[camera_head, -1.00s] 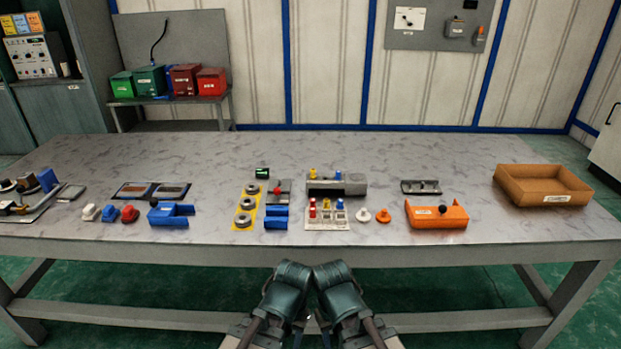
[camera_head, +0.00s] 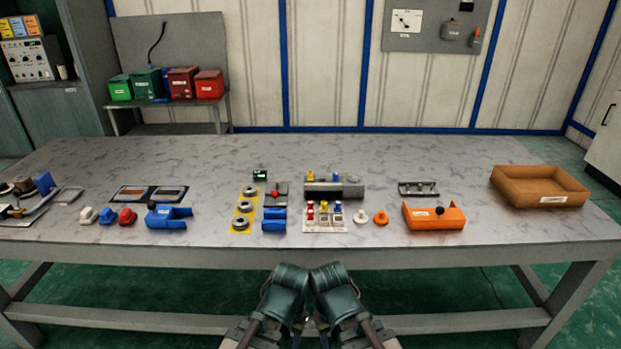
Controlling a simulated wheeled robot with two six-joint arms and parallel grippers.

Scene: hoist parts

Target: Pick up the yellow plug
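A small yellow plug (camera_head: 310,176) stands upright at the left end of a grey block (camera_head: 345,191) near the middle of the table. Another yellow piece (camera_head: 323,207) stands in a white labelled rack (camera_head: 312,227) in front of it, between red and blue pieces. A blue plug (camera_head: 336,177) also stands at the grey block. My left arm (camera_head: 283,290) and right arm (camera_head: 335,290) are folded together at the bottom centre, in front of the table edge and well apart from the plugs. Their fingertips cannot be made out.
The grey table (camera_head: 420,155) has free room behind the parts and along its front edge. An orange holder (camera_head: 420,218) and brown tray (camera_head: 540,187) lie to the right. Yellow-mat rings (camera_head: 243,207), a blue holder (camera_head: 160,220) and several small parts lie to the left.

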